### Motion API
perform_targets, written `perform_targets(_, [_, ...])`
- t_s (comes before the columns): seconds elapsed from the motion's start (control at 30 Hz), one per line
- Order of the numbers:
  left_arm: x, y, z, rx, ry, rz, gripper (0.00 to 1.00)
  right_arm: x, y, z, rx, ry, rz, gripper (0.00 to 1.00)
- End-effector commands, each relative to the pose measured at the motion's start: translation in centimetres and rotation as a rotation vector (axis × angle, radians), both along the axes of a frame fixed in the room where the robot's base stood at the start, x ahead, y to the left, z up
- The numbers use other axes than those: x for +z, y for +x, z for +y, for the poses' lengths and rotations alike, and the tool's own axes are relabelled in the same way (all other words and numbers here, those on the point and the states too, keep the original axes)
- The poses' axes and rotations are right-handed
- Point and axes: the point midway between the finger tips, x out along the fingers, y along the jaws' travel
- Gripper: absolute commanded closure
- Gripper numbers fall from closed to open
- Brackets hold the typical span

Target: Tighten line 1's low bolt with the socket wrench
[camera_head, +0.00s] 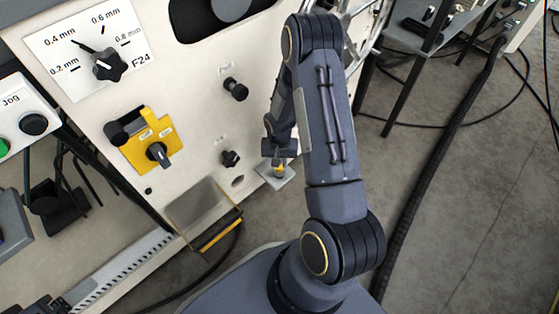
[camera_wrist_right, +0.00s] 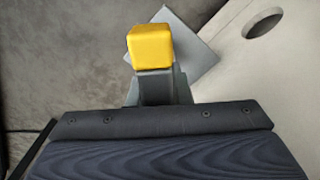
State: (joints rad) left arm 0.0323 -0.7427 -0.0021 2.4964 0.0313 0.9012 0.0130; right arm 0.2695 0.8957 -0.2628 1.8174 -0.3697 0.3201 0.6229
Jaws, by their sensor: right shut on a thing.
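My right gripper (camera_head: 279,158) is low beside the machine's cream front panel, near its right edge. It is shut on a yellow-ended tool, which I take to be the socket wrench (camera_head: 279,170). In the right wrist view the wrench (camera_wrist_right: 150,46) shows as a yellow block at the tip of the grey fingers (camera_wrist_right: 155,82). A small light grey square plate (camera_head: 268,174) lies behind and below the wrench; it also shows in the wrist view (camera_wrist_right: 194,42). I cannot tell whether wrench and plate touch. The low bolt is not distinguishable. My left gripper is out of view.
The cream panel (camera_head: 190,85) carries a gap dial (camera_head: 108,66), a yellow switch (camera_head: 150,142) and black knobs (camera_head: 231,158). A round hole (camera_wrist_right: 262,25) is near the gripper. Cables lie on the floor at right.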

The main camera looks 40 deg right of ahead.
Motion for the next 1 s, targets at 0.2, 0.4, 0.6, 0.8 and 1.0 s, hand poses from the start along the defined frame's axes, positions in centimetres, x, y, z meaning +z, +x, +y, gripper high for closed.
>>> perform_targets(0.2, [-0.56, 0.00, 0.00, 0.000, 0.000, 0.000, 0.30, -0.21, 0.09, 0.04, -0.151, -0.001, -0.001, 1.00])
perform_targets(0.4, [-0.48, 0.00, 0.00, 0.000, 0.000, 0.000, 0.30, -0.10, 0.04, 0.00, -0.204, 0.000, -0.001, 1.00])
perform_targets(0.6, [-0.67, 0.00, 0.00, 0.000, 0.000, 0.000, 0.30, -0.17, 0.08, 0.09, -0.353, -0.001, -0.001, 1.00])
perform_targets(0.8, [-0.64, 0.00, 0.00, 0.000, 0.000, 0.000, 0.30, -0.15, 0.05, 0.04, -0.405, 0.000, -0.001, 1.00])
perform_targets(1.0, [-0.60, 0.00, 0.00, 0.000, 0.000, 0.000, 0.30, -0.18, 0.11, 0.09, -0.553, -0.001, 0.000, 1.00])
